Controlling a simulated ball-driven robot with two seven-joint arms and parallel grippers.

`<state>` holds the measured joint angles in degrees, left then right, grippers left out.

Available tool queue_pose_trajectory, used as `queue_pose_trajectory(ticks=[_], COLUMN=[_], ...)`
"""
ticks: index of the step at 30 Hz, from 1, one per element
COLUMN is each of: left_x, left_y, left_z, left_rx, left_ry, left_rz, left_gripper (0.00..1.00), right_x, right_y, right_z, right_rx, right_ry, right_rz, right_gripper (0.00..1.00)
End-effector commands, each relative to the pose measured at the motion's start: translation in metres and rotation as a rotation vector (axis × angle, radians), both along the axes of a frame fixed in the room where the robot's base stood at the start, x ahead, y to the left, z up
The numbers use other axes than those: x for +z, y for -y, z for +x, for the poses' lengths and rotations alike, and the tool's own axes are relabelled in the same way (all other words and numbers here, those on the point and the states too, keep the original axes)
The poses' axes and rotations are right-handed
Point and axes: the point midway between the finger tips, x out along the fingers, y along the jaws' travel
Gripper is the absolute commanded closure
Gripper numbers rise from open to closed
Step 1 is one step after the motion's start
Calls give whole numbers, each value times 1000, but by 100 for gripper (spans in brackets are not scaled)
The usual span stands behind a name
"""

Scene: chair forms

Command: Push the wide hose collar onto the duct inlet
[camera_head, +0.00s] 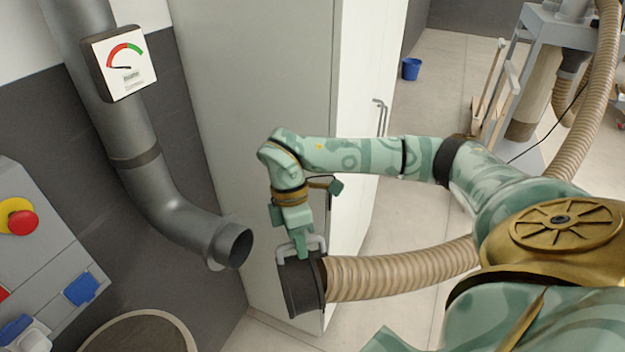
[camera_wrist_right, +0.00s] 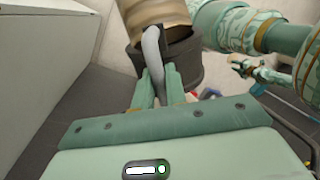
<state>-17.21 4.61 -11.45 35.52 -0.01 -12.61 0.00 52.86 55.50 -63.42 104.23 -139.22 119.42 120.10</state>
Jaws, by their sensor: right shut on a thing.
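The wide hose collar (camera_head: 298,290) is a dark ring with a grey handle, on the end of a ribbed tan hose (camera_head: 400,275). My right gripper (camera_head: 301,247) comes from above and is shut on the collar's handle. In the right wrist view, the fingers grip the pale handle (camera_wrist_right: 152,50) beside the dark collar (camera_wrist_right: 187,62). The duct inlet (camera_head: 234,245) is the open grey pipe end with a flange, left of and slightly above the collar in the head view. They are apart. My left gripper (camera_wrist_right: 258,72) seems to show small in the right wrist view; its jaws are unclear.
A tall pale cabinet (camera_head: 255,90) stands behind the inlet and collar. A gauge (camera_head: 125,62) sits on the duct. A grey control panel (camera_head: 50,235) with a red button is at left, above a round drum (camera_head: 140,335). A blue bucket (camera_head: 411,69) stands far back.

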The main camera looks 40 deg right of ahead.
Motion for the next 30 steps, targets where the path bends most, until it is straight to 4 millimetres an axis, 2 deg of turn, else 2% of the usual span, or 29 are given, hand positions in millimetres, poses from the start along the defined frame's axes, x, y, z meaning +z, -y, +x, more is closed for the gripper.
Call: queue_pose_trajectory(ticks=[6,13,20,30], left_x=[8,12,10,-2], left_y=[0,0,0,1], left_z=[1,1,1,0], left_rx=[0,0,0,0], left_ry=[2,3,3,0], left_rz=[-1,-1,-1,-1], left_gripper=[64,64,64,64], right_x=[7,12,13,11], right_y=[21,34,34,20], right_z=[0,1,8,41], right_rx=[-390,-661,-732,-729], right_ry=[-21,-21,-18,-19], right_rz=[42,77,89,88], right_gripper=[100,100,100,100])
